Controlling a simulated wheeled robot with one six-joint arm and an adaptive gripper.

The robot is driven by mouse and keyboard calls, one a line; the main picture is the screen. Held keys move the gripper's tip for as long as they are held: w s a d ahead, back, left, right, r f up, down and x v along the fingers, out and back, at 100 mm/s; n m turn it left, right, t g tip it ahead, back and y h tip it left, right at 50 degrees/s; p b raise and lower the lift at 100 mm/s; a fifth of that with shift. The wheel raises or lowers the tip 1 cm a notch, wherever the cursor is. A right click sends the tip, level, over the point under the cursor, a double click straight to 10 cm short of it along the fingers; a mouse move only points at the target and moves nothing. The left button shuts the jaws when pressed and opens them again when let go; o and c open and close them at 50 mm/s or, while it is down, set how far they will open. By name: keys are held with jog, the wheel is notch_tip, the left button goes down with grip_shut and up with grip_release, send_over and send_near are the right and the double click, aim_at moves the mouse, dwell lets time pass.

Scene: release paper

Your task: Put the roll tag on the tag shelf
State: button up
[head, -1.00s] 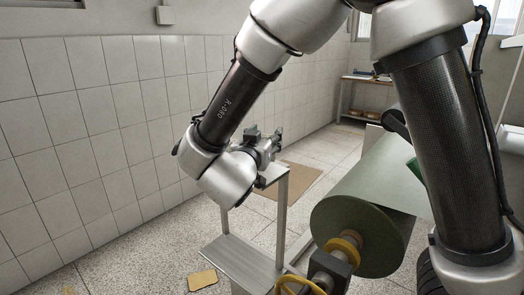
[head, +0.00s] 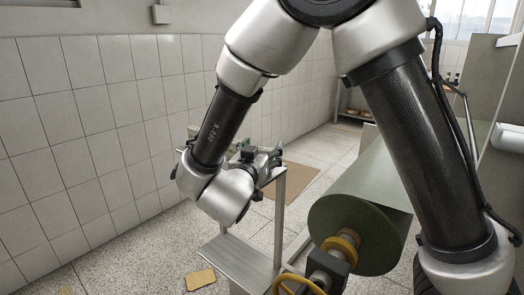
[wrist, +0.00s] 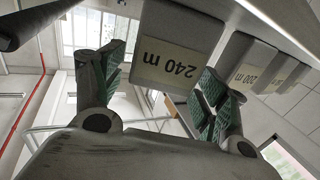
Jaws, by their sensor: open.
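My gripper (head: 268,160) is at the top of a grey metal stand (head: 279,215) in the head view, partly hidden by my wrist. In the wrist view its two green-padded fingers (wrist: 162,88) are spread open. A grey block tag with a "240 m" label (wrist: 178,68) shows between and beyond the fingertips; I cannot tell whether they touch it. More grey tags (wrist: 248,76) stand in a row to its right, one labelled "200 m". A pale ledge (wrist: 285,18) runs beside the row. The tags are too small to tell apart in the head view.
A large green roll (head: 345,222) on a yellow-collared shaft (head: 336,250) stands right of the stand. The stand has a lower plate (head: 238,262). A yellow card (head: 200,280) and a brown mat (head: 291,181) lie on the floor. A tiled wall (head: 90,120) is at left.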

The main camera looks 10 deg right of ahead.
jog(key=shift+r, duration=0.2)
jog(key=v, duration=1.2)
